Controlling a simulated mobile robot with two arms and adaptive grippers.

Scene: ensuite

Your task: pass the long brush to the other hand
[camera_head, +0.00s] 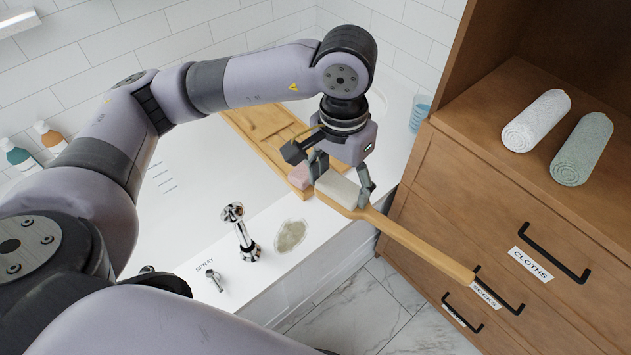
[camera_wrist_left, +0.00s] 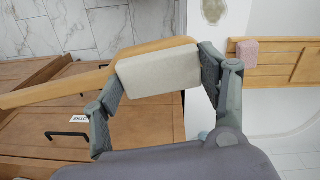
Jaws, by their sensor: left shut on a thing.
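The long brush (camera_head: 419,244) has a wooden handle and a pale block-shaped head. My left gripper (camera_head: 341,185) is shut on the brush's head and holds it above the edge of the bath. The handle points down and right, in front of the drawers. In the left wrist view the brush (camera_wrist_left: 155,72) lies across between the two fingers of my left gripper (camera_wrist_left: 155,95), its handle reaching to the left edge. My right gripper is not seen in either view.
A wooden bath tray (camera_head: 262,125) with a pink block lies across the white bath. A tap (camera_head: 240,232) stands on the bath's rim. A wooden drawer unit (camera_head: 450,170) with rolled towels (camera_head: 537,121) on its shelf stands at the right. A blue cup (camera_head: 420,113) is behind.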

